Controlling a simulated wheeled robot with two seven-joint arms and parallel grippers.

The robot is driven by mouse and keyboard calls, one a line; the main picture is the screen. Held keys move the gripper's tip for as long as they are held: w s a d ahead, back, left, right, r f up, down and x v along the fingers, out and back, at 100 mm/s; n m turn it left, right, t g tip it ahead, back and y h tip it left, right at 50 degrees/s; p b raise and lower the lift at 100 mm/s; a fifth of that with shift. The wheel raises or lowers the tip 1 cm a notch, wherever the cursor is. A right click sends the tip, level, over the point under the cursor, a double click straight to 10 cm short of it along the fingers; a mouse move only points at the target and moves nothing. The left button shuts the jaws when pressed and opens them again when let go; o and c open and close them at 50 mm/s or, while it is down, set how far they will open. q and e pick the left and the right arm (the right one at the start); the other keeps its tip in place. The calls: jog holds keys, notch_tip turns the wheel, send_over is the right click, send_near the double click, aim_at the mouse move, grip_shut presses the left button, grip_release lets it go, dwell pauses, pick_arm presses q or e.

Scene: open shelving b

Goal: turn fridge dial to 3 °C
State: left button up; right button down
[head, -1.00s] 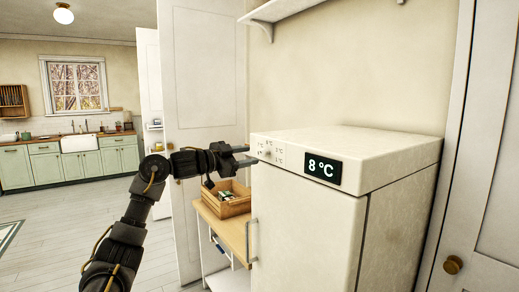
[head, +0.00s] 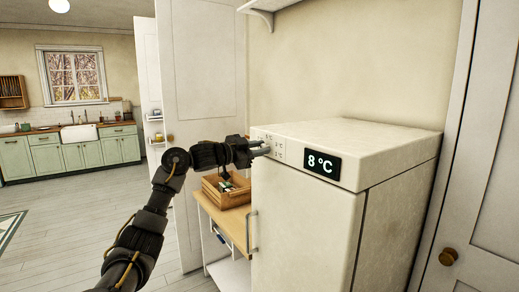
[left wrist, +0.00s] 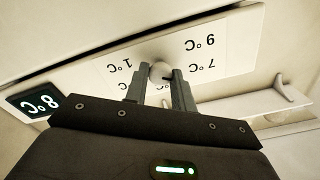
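The white fridge (head: 310,230) stands at the right, and its black display (head: 322,163) reads 8 °C. The display also shows upside down in the left wrist view (left wrist: 34,103). The small round dial knob (left wrist: 160,72) sits on a white label panel (left wrist: 228,50) with upside-down marks, including 1, 7 and 9 °C. My left gripper (head: 266,147) is at the fridge's top left front. In the left wrist view its two fingers (left wrist: 158,80) are apart, with the knob between their tips; I cannot tell if they touch it. The 3 °C mark is not readable. My right gripper is out of view.
A wooden crate (head: 226,197) with small items stands on a wood-topped cart (head: 207,207) left of the fridge. A wall shelf (head: 262,5) is above. A white door (head: 478,170) stands at the right. Open floor lies left.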

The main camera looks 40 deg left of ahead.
pick_arm(q)
jog(key=shift+c, duration=0.6)
jog(key=shift+m, duration=0.4)
jog(key=m, duration=2.2)
jog(key=shift+f+m, duration=0.3)
jog(key=shift+m, duration=0.1)
jog(key=o, duration=1)
